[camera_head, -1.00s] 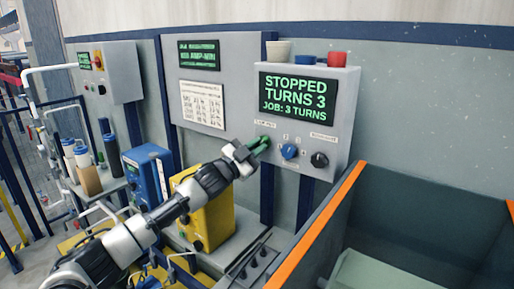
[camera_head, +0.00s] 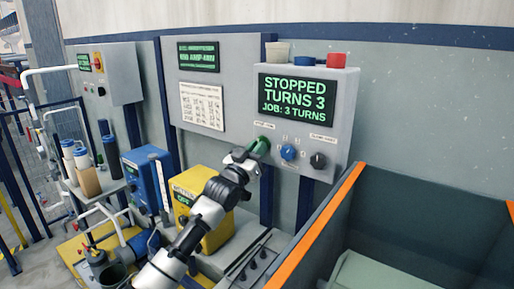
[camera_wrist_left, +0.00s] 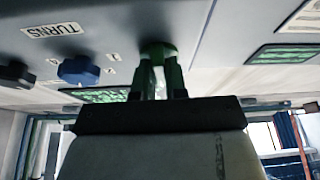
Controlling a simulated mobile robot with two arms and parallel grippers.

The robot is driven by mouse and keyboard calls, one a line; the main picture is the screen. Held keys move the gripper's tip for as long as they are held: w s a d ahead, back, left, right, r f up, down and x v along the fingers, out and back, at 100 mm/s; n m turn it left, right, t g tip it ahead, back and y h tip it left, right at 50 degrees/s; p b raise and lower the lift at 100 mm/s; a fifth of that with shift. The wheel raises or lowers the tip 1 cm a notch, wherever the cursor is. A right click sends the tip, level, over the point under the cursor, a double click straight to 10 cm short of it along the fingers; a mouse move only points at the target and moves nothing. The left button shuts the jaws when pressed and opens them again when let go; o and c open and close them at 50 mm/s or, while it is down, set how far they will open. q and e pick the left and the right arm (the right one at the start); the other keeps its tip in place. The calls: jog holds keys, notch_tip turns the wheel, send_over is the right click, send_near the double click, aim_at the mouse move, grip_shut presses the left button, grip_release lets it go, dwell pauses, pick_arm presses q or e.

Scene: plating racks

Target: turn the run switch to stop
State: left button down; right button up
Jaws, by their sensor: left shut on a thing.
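The green run switch (camera_head: 260,144) sits at the left of the knob row on the grey control box (camera_head: 343,106). My left gripper (camera_head: 250,152) is shut on it, with its arm coming up from below. In the left wrist view the two fingers (camera_wrist_left: 158,82) close on the green switch (camera_wrist_left: 158,50), which they partly hide. The switch's exact angle cannot be read. The display (camera_head: 297,97) reads STOPPED, TURNS 3, JOB: 3 TURNS. My right gripper is not in view.
A blue knob (camera_head: 288,152) and a black knob (camera_head: 318,160) sit just right of the switch. A yellow box (camera_head: 190,208) stands below left. A dark tank with an orange rim (camera_head: 318,227) fills the lower right.

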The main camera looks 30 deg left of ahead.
pick_arm(q)
jog(key=shift+d+r+n+g+y+p, duration=0.15)
jog(key=shift+n+y+p, duration=0.7)
jog(key=shift+n, duration=0.7)
jog(key=shift+a+f+n+g+y+p, duration=0.1)
jog(key=shift+n+g+y+p, duration=0.1)
jog(key=shift+n+y+p, duration=1)
jog(key=shift+d+r+n+g+y+p, duration=0.15)
jog(key=shift+n+y+p, duration=0.35)
jog(key=shift+n, duration=1.35)
jog(key=shift+a+f, duration=0.1)
jog(key=shift+f, duration=0.05)
jog(key=c, duration=1.2)
grip_release()
jog(key=shift+o, duration=0.2)
jog(key=b+v, duration=0.3)
jog(key=v, duration=0.8)
jog(key=shift+w, duration=0.1)
